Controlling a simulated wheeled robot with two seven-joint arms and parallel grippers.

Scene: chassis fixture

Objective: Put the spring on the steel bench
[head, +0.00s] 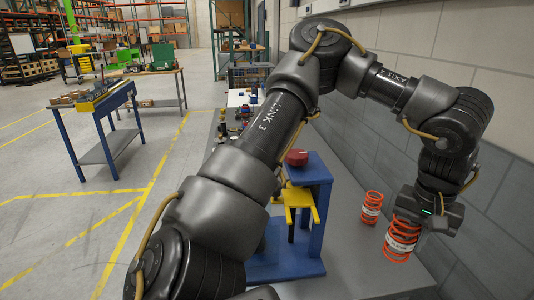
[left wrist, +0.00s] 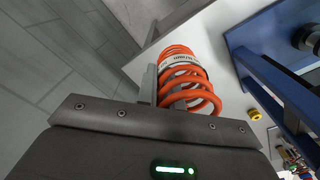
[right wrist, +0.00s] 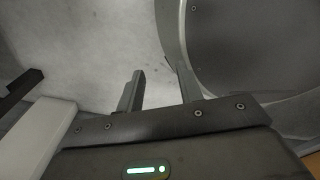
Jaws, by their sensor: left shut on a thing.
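My left gripper (head: 428,212) is at the right of the head view, shut on an orange coil spring (head: 402,240) with a pale printed band. The held spring also shows in the left wrist view (left wrist: 182,75), beside a grey finger. I cannot tell whether its lower end touches the grey bench top (head: 345,250). A second, similar orange spring (head: 372,207) stands upright on that top, further back and to the left. My right gripper (right wrist: 158,90) shows only in its wrist view, with fingers apart and nothing between them.
A blue fixture (head: 318,215) with a yellow bracket (head: 298,196) and a red knob (head: 297,157) stands left of the springs. A grey block wall (head: 500,195) bounds the right. A blue-legged bench (head: 92,108) with items on it stands across the floor at left.

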